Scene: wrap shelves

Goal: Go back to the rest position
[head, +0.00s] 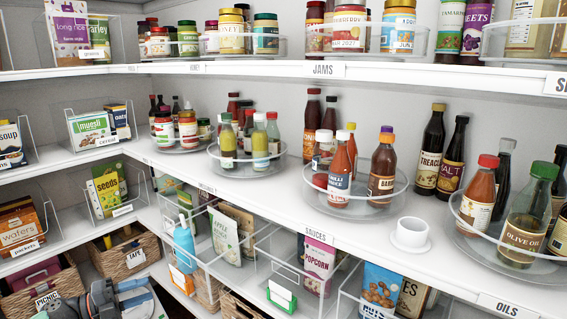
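My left gripper (132,294) is at the bottom left edge of the head view, low in front of the lower shelves. Its two fingers point right and look parted, with nothing seen between them. It is apart from the shelves' goods. Much of its arm is cut off by the frame's lower edge. My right gripper is not in view.
Corner shelves hold turntables of bottles and jars.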

